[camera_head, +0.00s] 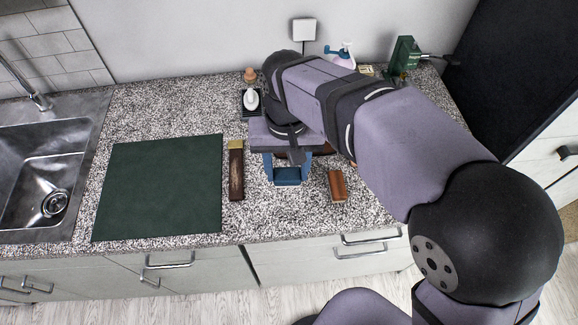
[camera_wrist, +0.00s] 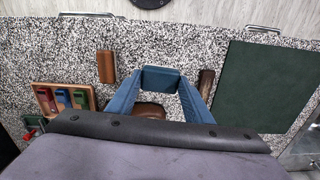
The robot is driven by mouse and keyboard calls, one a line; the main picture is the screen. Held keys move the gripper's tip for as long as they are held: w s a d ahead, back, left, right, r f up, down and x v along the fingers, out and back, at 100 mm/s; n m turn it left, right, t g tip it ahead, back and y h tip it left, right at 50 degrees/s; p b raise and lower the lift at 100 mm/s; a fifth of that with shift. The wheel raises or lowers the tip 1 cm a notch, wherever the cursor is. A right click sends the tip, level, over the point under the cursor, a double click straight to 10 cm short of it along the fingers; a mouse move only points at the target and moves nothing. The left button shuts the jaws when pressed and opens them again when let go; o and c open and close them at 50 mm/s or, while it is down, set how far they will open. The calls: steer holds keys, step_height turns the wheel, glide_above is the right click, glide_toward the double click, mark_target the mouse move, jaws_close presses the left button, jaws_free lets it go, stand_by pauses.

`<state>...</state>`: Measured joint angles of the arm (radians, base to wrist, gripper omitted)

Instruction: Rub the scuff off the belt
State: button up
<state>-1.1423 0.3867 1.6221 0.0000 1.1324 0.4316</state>
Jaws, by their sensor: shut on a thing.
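My gripper (camera_head: 287,173), with blue fingers, points down over the counter and is shut on a dark blue block (camera_head: 287,177). The block also shows between the fingertips in the wrist view (camera_wrist: 160,79). A rounded brown leather-like thing (camera_wrist: 150,110) lies behind the block, partly hidden by my gripper; it may be the belt. Only a sliver of it shows in the head view (camera_head: 300,155). I cannot make out a scuff, nor whether the block touches anything.
A dark brown strip with a tan end (camera_head: 236,172) and a reddish-brown block (camera_head: 337,185) flank my gripper. A green mat (camera_head: 160,187) lies left, beside the sink (camera_head: 45,175). A wooden tray (camera_wrist: 91,92) holds red, blue and green items. Bottles stand at the back.

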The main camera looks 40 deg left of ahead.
steer(key=shift+s+r+p, duration=0.4)
steer(key=shift+r+p, duration=0.05)
steer(key=shift+p, duration=0.05)
steer(key=s+a+f+n+p, duration=0.2)
steer(key=s+a+f+p, duration=0.4)
steer(key=p, duration=0.6)
steer(key=a+r+m, duration=0.2)
steer(key=a+r, duration=0.2)
steer(key=a, duration=0.4)
steer(key=shift+w+a+b, duration=0.2)
steer(key=shift+b, duration=0.15)
